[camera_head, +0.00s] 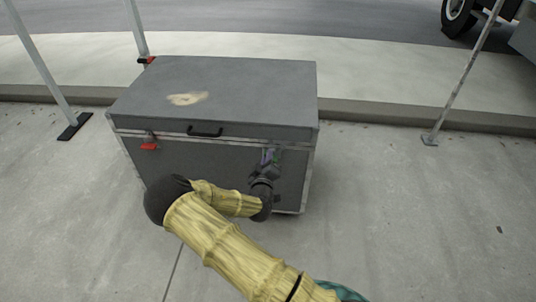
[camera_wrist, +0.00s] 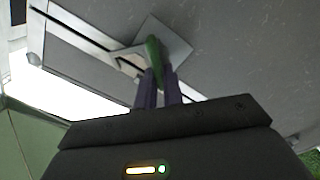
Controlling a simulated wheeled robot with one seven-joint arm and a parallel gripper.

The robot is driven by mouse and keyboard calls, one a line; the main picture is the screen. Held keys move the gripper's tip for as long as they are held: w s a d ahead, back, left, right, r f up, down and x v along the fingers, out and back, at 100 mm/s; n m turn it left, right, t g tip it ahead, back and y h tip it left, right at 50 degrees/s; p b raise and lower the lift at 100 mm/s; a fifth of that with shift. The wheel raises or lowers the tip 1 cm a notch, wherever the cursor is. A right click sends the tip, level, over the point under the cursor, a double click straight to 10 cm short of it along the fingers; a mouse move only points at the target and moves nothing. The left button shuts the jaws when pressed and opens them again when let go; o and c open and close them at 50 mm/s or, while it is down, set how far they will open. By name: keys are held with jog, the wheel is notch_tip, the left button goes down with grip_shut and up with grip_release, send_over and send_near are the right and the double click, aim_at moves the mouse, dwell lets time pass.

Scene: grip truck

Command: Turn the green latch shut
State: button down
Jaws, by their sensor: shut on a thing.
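The green latch (camera_wrist: 153,48) is on a metal plate on the front of the grey case (camera_head: 215,85). In the wrist view it stands between the two dark purple fingers of my gripper (camera_wrist: 157,78), which are shut on it. In the head view my gripper (camera_head: 268,160) is at the right part of the case front, just below the lid seam. It hides most of the latch there. The lid lies down on the case.
A red latch (camera_head: 149,146) is at the left of the case front, and a black handle (camera_head: 205,131) is in the middle. Metal poles stand on the pavement, left (camera_head: 42,70) and right (camera_head: 465,75). A curb runs behind the case.

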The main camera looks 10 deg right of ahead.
jog(key=shift+a+f+n+p, duration=0.1)
jog(key=shift+f+n+p, duration=0.15)
jog(key=shift+n, duration=1.15)
jog(key=shift+a+f+n+p, duration=0.15)
jog(key=shift+n+p, duration=0.15)
jog(key=shift+n, duration=1.1)
jog(key=shift+f+n+p, duration=0.2)
jog(key=shift+n+p, duration=0.05)
jog(key=shift+n, duration=1.15)
jog(key=c, duration=1.5)
grip_release()
jog(key=shift+s, duration=0.1)
